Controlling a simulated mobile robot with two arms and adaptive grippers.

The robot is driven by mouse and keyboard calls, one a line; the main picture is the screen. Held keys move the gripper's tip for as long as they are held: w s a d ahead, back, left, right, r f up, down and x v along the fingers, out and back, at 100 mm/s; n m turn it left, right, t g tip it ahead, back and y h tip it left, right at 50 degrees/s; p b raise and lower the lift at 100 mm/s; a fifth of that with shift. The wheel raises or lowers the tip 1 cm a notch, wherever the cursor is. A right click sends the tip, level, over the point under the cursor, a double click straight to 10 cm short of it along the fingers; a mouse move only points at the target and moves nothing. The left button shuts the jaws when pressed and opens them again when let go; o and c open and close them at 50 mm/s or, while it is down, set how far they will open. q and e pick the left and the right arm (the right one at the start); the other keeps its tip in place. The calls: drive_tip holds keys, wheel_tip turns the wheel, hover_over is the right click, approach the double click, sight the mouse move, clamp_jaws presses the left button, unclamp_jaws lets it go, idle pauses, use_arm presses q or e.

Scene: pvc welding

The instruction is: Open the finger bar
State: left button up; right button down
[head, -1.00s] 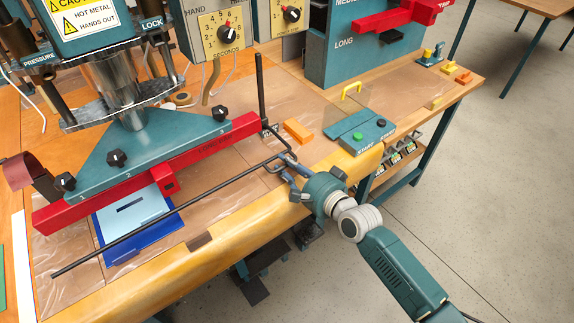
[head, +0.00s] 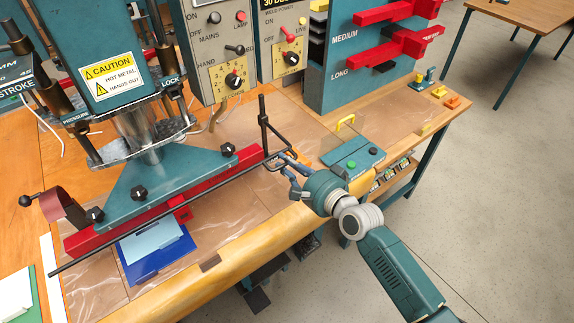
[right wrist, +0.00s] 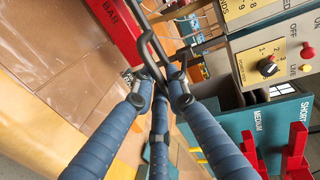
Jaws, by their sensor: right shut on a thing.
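The finger bar (head: 150,222) is a long thin black rod in front of the red bar (head: 90,242) of the press. In the head view it runs along the red bar's lower front edge, over the blue tray (head: 150,272). Its right end has a bent black loop, beside a black upright post (head: 263,122). My right gripper (head: 286,170) is shut on this loop. In the right wrist view the blue fingers (right wrist: 160,88) close around the black loop (right wrist: 152,48). The exact contact is partly hidden. My left gripper is not in view.
A teal button box (head: 352,157) with a green button stands just right of my right gripper. The control cabinet (head: 225,40) and teal rack (head: 350,50) stand behind. The yellow padded table edge (head: 220,268) runs below the bar. Open floor lies to the right.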

wheel_tip(320, 180, up, 6)
drive_tip(key=p, duration=0.3)
drive_tip(key=shift+f, duration=0.15)
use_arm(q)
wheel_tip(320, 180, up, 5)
use_arm(e)
drive_tip(key=c, duration=1.7)
unclamp_jaws()
drive_tip(key=shift+f, duration=0.1)
drive_tip(key=shift+c, duration=0.2)
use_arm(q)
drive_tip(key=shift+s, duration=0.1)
use_arm(e)
drive_tip(key=v, duration=1.2)
